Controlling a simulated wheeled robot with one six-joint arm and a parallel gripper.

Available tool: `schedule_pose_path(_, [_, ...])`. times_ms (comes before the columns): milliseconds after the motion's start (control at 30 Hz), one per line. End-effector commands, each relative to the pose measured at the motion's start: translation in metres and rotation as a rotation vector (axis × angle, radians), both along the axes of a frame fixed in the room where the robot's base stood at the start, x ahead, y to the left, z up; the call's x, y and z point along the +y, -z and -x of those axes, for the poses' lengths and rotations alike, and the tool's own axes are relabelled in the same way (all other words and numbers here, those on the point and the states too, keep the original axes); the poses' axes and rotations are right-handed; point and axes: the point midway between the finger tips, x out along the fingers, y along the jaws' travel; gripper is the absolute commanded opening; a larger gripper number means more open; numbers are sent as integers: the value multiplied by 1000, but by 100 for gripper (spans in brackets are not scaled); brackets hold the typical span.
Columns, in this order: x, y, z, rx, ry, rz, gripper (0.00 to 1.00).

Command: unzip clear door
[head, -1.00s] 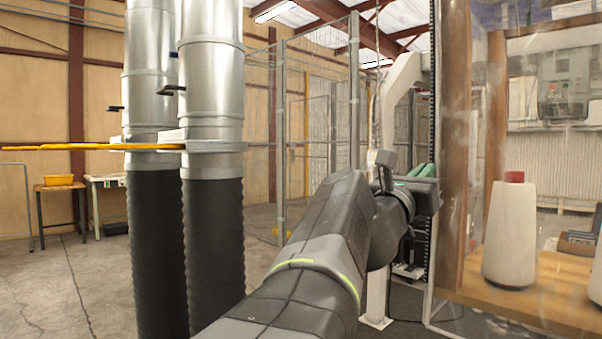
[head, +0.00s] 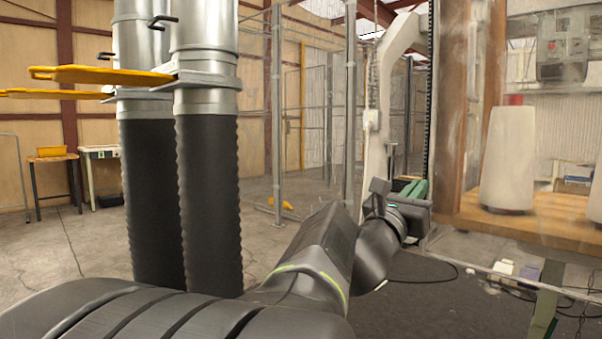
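The clear door (head: 470,235) is a see-through sheet at the right, in front of a wooden frame and shelf. A dark toothed strip (head: 432,90), which looks like its zip, runs down the door's left edge. My gripper (head: 416,190) is at the end of my dark grey arm, beside the lower part of this edge, and has green finger parts. It overlaps the strip's lower end in the picture. The fingertips are small and partly hidden, so I cannot tell whether they hold a zip pull or touch the strip. No zip pull can be made out.
Behind the sheet, a white cone (head: 508,160) stands on a wooden shelf (head: 540,220). Two ribbed black and metal pipes (head: 208,190) with yellow gate plates (head: 115,74) stand left of my arm. A pale post (head: 380,110) rises behind my gripper. Cables lie on the floor.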

Motion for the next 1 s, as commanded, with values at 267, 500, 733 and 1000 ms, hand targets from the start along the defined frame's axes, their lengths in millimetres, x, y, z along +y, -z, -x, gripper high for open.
schedule_pose_path(267, [0, 8, -1, 3, 0, -2, 0])
schedule_pose_path(500, [0, 7, -1, 2, 0, -1, 11])
schedule_pose_path(733, [0, 7, 0, 1, 0, 0, 26])
schedule_pose_path(1000, [3, 11, 0, 1, 1, 0, 26])
